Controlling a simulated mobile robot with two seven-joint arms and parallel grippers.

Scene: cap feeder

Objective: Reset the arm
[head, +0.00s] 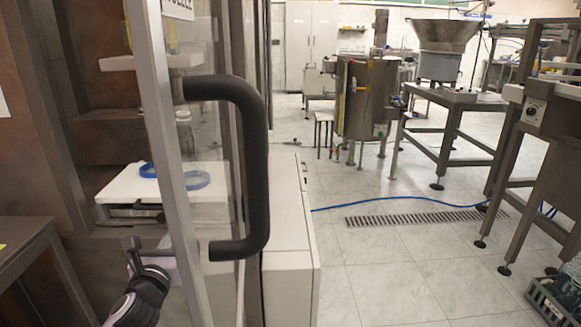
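My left arm comes in at the bottom left, with the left gripper (132,246) low beside the metal edge of a glass door. The gripper is small and partly hidden, so I cannot tell whether its fingers are open or shut. No held object is clear in it. The door has a large black handle (258,170) standing in front of its pane, to the right of the gripper and apart from it. My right gripper is not in view.
Behind the door, blue rings (196,180) lie on a white platform (112,190). A light cabinet (287,230) stands right of the handle. Metal tables (470,100) and a steel tank (368,95) stand farther back. Tiled floor (390,275) lies open at centre right, crossed by a blue hose (400,198).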

